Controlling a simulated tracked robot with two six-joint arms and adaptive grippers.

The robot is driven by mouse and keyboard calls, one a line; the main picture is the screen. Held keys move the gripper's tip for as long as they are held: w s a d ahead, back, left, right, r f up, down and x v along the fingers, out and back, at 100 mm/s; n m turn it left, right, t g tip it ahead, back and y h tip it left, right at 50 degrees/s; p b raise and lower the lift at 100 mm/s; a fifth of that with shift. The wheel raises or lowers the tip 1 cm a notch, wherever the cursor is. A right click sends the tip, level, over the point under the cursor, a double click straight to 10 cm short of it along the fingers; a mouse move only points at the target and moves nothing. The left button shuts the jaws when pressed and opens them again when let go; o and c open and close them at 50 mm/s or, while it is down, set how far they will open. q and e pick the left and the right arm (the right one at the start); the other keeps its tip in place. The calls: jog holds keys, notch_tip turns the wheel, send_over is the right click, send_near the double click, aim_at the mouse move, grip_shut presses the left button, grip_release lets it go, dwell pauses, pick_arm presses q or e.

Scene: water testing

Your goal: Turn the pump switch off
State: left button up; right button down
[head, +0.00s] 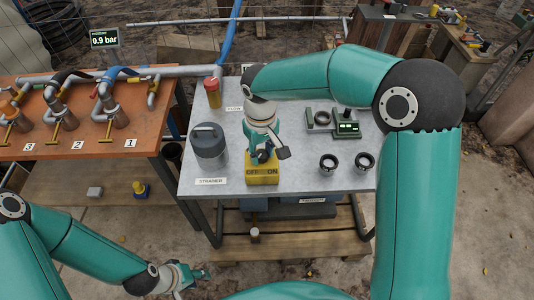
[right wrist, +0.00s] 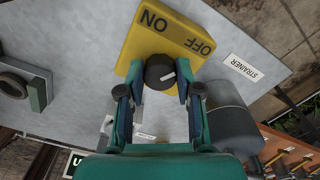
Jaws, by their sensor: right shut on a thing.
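The pump switch is a yellow box (head: 262,178) at the front edge of the grey table, marked OFF on the left and ON on the right. In the right wrist view the box (right wrist: 150,45) carries a dark round knob (right wrist: 158,70) with a white mark on its right part, on the OFF side. My right gripper (head: 264,157) is over the box, its fingers (right wrist: 156,92) on either side of the knob and shut on it.
A brown table (head: 80,150) with pipes and valves is at left; a display (head: 104,38) reads 0.9 bar.

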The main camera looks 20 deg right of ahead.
aim_at(262, 155)
jog(key=shift+s+a+f+m+b, duration=0.15)
jog(key=shift+m+b, duration=0.15)
jog(key=shift+m, duration=0.8)
jog(key=c, duration=0.8)
grip_release()
jog(key=shift+o, duration=0.2)
jog(key=shift+r, duration=0.25)
notch_tip(262, 155, up, 12)
jog(key=shift+f, duration=0.15)
